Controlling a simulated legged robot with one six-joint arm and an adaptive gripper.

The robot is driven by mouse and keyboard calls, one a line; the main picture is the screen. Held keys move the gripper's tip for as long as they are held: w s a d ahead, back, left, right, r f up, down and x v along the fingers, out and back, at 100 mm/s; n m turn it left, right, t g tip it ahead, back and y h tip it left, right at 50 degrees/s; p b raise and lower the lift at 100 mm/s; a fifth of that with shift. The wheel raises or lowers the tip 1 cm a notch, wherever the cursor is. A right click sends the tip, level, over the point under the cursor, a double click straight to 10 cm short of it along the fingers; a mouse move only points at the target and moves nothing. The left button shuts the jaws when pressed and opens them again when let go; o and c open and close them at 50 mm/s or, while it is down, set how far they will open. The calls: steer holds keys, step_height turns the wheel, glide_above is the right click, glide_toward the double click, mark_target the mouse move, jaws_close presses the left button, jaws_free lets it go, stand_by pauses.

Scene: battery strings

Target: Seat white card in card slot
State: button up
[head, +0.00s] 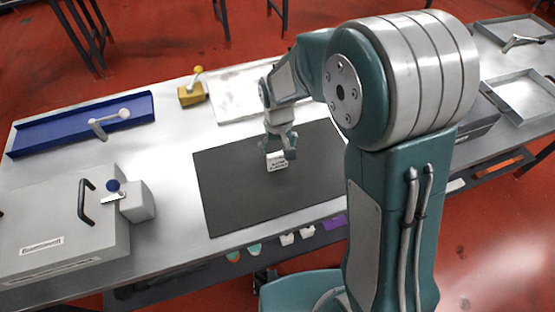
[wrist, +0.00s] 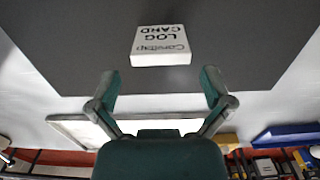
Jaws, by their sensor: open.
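The white card (head: 277,165) lies on the dark grey mat (head: 225,190) in the head view. In the wrist view the card (wrist: 160,58) is a thick white block, its printed face reading upside down with "LOG CARD". My gripper (head: 279,154) is over the mat at the card's far edge. In the wrist view my gripper (wrist: 158,78) has its two green fingers spread wide with nothing between them. The card lies ahead of the fingertips, apart from them in that picture. I cannot pick out the card slot in either view.
A grey case (head: 60,230) with a black handle and a small grey box (head: 137,202) stand at left. Behind are a blue tray (head: 60,130), a yellow block (head: 191,95) and a white framed panel (head: 232,92). Metal trays (head: 525,95) lie at right. The mat around the card is clear.

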mark_target(277, 153)
step_height(277, 153, down, 4)
steer(key=shift+w+a, duration=0.1)
steer(key=c, duration=1)
steer(key=shift+r, duration=0.1)
steer(key=shift+r, duration=0.25)
step_height(277, 153, up, 2)
steer(key=shift+r, duration=0.25)
steer(key=s+d+r, duration=0.4)
steer(key=s+r, duration=0.5)
steer(key=s, duration=0.4)
steer(key=shift+s+r, duration=0.25)
steer(key=shift+r, duration=0.15)
